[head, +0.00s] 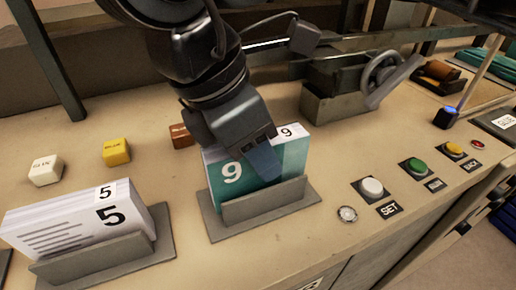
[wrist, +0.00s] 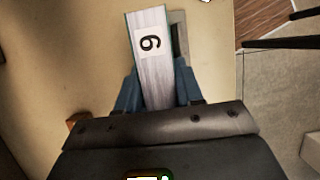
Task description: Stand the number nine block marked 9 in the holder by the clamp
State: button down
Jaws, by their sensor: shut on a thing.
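The number nine block (head: 292,155) is teal with a white top and a 9 on its face and on its top label. It stands upright behind the front wall of a grey holder (head: 265,203), left of and nearer than the grey clamp (head: 345,90). Its bottom is hidden, so I cannot tell if it touches the holder base. My gripper (head: 255,150) is shut on the block from above, one finger across its front face. In the wrist view, the block's labelled top (wrist: 150,45) shows between my two blue fingers (wrist: 158,92).
A white block stack marked 5 (head: 75,222) stands in another grey holder (head: 110,262) at left. White (head: 45,170), yellow (head: 116,151) and brown (head: 181,135) small blocks lie behind. Several buttons, including a white one (head: 371,187), line the right front edge.

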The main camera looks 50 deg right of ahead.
jog(key=shift+f, duration=0.2)
jog(key=c, duration=0.7)
grip_release()
jog(key=shift+r+p, duration=0.85)
jog(key=shift+p, duration=0.15)
jog(key=b+v, duration=0.1)
jog(key=v, duration=1)
jog(key=shift+w+a+r, duration=0.1)
jog(key=shift+a+r, duration=0.15)
jog(key=shift+a, duration=0.05)
